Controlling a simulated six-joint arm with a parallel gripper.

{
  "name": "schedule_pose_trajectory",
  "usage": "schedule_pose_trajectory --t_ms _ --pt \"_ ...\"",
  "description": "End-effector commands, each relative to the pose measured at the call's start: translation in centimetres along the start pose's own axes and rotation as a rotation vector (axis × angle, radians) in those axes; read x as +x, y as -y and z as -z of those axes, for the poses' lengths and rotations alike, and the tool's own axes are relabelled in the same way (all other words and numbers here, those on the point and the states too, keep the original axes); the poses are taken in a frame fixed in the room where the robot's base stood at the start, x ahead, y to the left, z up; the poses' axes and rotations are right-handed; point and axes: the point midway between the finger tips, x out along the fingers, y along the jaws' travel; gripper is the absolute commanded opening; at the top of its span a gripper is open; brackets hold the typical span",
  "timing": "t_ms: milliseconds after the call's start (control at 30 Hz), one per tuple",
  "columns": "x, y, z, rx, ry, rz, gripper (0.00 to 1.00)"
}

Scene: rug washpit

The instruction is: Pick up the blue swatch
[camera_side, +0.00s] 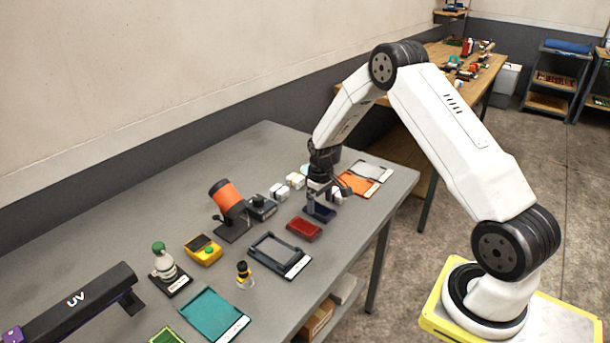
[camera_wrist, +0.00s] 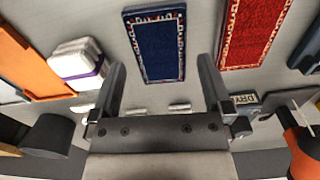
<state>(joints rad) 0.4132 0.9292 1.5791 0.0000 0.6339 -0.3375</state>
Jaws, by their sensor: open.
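The blue swatch (camera_wrist: 157,46) is a dark blue rectangle with a patterned red and white border, lying flat on the grey table. In the side view the blue swatch (camera_side: 321,214) shows just below my gripper (camera_side: 323,194), partly covered by it. In the wrist view my gripper (camera_wrist: 161,66) has its two fingers spread wide, with nothing between them in their grip. The swatch lies in line with the gap, mostly ahead of the fingertips. I cannot tell the exact height of the fingers above it.
A red swatch (camera_wrist: 255,32) lies to the right of the blue one in the wrist view. A black tray (camera_side: 279,256) and an orange-headed device (camera_side: 228,199) stand nearby.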

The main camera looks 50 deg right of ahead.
Motion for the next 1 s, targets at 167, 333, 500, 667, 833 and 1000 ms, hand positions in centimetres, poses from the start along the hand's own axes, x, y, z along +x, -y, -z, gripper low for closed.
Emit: schedule_pose_trajectory --t_ms 167,333,500,667,833,1000 --pt "1.8 0.0 0.0 0.0 0.001 0.0 1.0" --pt "2.3 0.0 0.0 0.0 -0.001 -0.001 1.0" --pt "2.2 0.0 0.0 0.0 -0.001 -0.001 1.0" --pt "2.2 0.0 0.0 0.0 -0.001 -0.001 1.0" --pt "2.2 0.0 0.0 0.0 -0.001 0.0 0.84" --pt "2.2 0.0 0.0 0.0 -0.001 0.0 0.3"
